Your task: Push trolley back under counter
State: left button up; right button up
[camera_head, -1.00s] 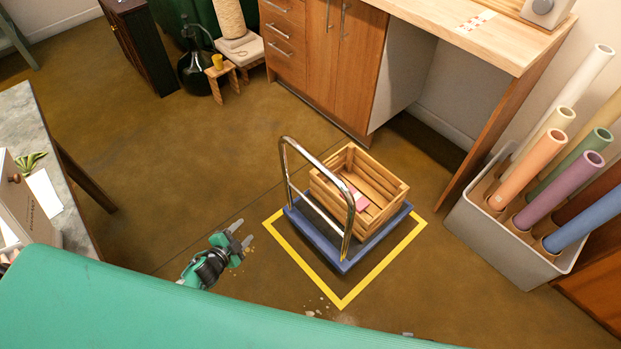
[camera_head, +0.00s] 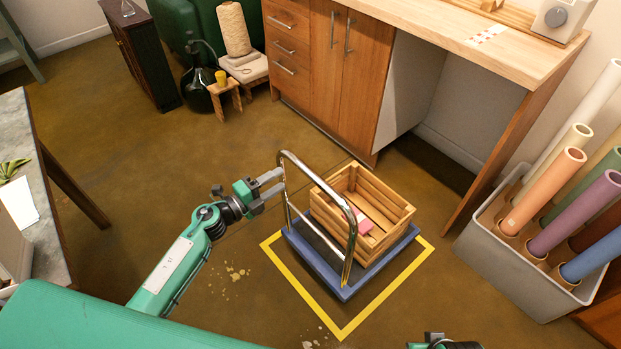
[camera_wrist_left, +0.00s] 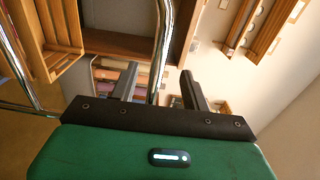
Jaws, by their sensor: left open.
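The trolley has a blue platform (camera_head: 343,292) and a chrome push handle (camera_head: 348,215), and stands on the floor inside a yellow outline. My left gripper (camera_head: 279,181) is open at the handle's left upright. In the left wrist view a chrome bar (camera_wrist_left: 163,45) runs between the two open fingers (camera_wrist_left: 158,88); I cannot tell whether they touch it. The wooden counter (camera_head: 470,45) is beyond the trolley, with an open bay (camera_head: 465,110) beneath it, right of the cabinet. My right gripper (camera_head: 442,342) barely shows at the bottom edge; its fingers are unclear.
A slatted wooden crate (camera_head: 385,245) with a pink item (camera_head: 362,222) rides on the trolley. The yellow floor outline (camera_head: 385,293) surrounds it. A grey bin (camera_head: 510,265) of coloured rolls stands right. Cabinet doors (camera_head: 340,70) flank the bay. The floor between trolley and bay looks clear.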

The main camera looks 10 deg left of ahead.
aim_at(302, 167)
pick_arm(q)
jog(key=x, duration=0.9)
jog(key=shift+w+d, duration=0.15)
jog(key=shift+w, duration=0.05)
grip_shut()
jog(key=shift+f, duration=0.15)
dwell(0.9)
